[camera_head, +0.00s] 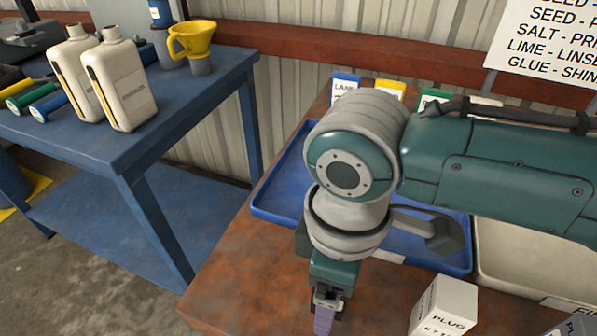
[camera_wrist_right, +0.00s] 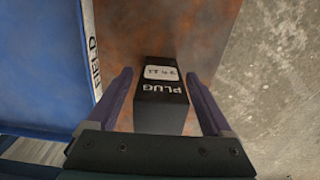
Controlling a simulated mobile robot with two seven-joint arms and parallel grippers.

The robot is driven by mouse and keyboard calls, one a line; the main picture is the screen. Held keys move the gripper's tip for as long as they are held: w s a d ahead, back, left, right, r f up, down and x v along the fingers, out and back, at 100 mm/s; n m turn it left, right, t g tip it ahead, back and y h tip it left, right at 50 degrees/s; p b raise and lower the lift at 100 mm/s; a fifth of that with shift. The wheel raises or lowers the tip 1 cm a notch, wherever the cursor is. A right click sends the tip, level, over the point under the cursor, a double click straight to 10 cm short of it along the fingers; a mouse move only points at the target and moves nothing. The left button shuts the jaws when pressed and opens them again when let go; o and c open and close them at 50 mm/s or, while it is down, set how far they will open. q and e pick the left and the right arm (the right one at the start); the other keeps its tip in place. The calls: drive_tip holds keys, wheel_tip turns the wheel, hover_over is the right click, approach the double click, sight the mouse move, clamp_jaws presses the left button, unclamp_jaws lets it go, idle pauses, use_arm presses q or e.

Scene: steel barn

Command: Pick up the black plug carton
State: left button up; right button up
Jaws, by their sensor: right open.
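The black plug carton (camera_wrist_right: 163,96) shows in the right wrist view, with a white label and the word PLUG. It stands on a rusty brown surface, between the two fingers of my right gripper (camera_wrist_right: 159,78). The fingers are open, one along each side of the carton, and a narrow gap seems to show at each side. In the head view my right gripper (camera_head: 325,308) points down at the bottom edge. The black carton is not to be made out there. My left gripper is not in view.
A white PLUG carton (camera_head: 442,308) stands right of my gripper, and a grey carton (camera_head: 575,326) is cut off at the corner. A blue tray (camera_head: 275,212) and a cream tray (camera_head: 520,270) lie behind. A blue bench (camera_head: 150,150) with white bottles (camera_head: 122,85) stands left.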

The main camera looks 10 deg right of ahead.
drive_tip(key=shift+c, duration=0.2)
clamp_jaws()
idle(0.5)
